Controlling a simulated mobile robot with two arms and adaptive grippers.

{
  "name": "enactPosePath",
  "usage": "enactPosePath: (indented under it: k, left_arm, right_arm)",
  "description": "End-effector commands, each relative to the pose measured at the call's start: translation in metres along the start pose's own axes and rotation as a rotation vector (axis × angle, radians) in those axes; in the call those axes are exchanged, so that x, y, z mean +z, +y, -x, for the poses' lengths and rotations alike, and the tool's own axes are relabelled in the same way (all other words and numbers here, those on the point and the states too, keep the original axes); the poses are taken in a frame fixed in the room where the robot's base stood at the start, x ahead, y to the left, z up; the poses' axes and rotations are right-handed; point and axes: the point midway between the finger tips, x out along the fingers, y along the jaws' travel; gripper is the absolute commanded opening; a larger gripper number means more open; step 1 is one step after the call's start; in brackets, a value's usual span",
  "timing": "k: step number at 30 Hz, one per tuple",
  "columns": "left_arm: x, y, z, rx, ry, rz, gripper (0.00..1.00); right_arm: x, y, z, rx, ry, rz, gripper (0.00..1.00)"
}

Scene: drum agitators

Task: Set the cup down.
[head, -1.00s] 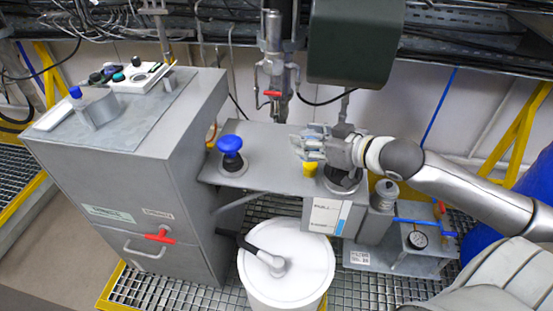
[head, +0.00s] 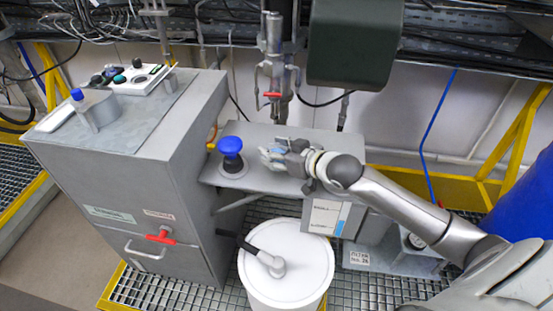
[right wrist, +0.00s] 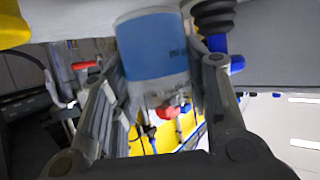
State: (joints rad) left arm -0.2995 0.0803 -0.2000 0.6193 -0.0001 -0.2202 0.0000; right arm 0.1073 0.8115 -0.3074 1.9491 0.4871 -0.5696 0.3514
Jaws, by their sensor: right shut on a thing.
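My right gripper (head: 270,157) is over the grey shelf (head: 262,180), just right of the blue mushroom knob. In the right wrist view my right gripper (right wrist: 160,95) is shut on the cup (right wrist: 152,45), which has a blue band and a pale or clear end between the two fingers. In the head view the cup is small and mostly covered by the fingers. I cannot tell whether it touches the shelf. My left gripper is not in view.
The blue knob (head: 231,147) on its black bellows stands close left of the gripper. A red-handled valve pipe (head: 272,70) hangs behind. A dark green box (head: 350,45) overhangs the right. A white drum (head: 286,262) stands below the shelf's front. A grey cabinet (head: 130,170) is at left.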

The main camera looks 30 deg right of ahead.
Motion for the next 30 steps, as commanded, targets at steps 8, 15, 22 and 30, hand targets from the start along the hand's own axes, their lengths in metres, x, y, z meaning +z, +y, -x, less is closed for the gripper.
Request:
enactPosePath:
  k: [8,15,22,30]
  left_arm:
    - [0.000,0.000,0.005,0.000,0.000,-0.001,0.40]
    - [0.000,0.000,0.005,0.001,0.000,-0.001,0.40]
    - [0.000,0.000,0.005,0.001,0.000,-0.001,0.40]
    - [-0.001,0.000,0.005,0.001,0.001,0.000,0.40]
  right_arm:
    - [0.027,0.000,-0.010,0.000,0.000,0.000,0.14]
    - [0.027,0.000,-0.010,0.000,0.001,0.001,0.14]
    - [0.029,0.000,-0.011,0.000,-0.001,0.001,0.61]
    - [0.029,0.000,-0.011,0.000,0.000,0.001,0.65]
